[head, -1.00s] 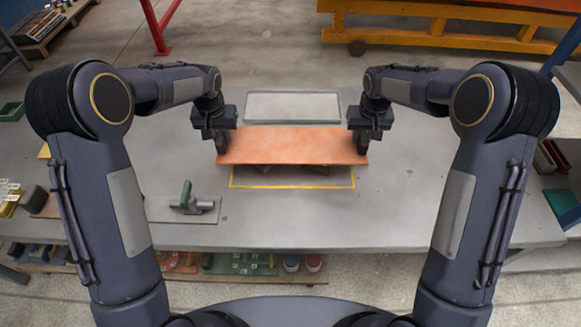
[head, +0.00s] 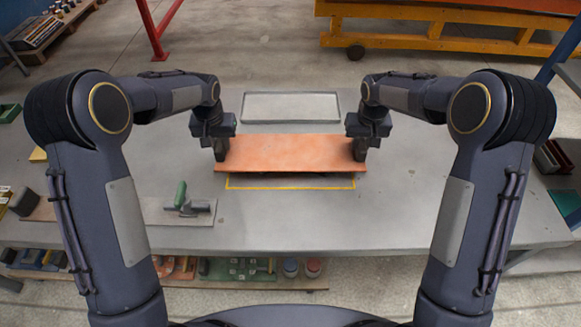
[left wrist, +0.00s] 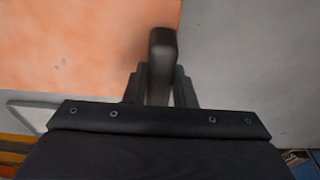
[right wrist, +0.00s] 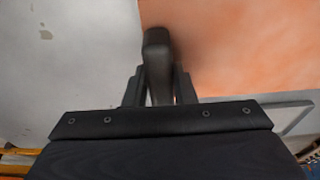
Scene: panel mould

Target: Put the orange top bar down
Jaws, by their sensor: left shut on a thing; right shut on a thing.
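The orange top bar (head: 290,154) is a wide flat orange board, level in the head view, between my two grippers. My left gripper (head: 221,152) is shut on the dark handle (left wrist: 162,52) at the bar's left end. My right gripper (head: 360,152) is shut on the dark handle (right wrist: 157,48) at its right end. A yellow outline (head: 290,188) on the table shows in front of the bar's near edge; its far part is hidden under the bar. A dark shadow lies under the near edge, and I cannot tell whether the bar touches anything below.
A shallow grey tray (head: 291,95) lies just behind the bar on the grey table (head: 420,215). A green-handled trowel (head: 182,200) rests on a plate at the front left. The table in front of the outline is clear.

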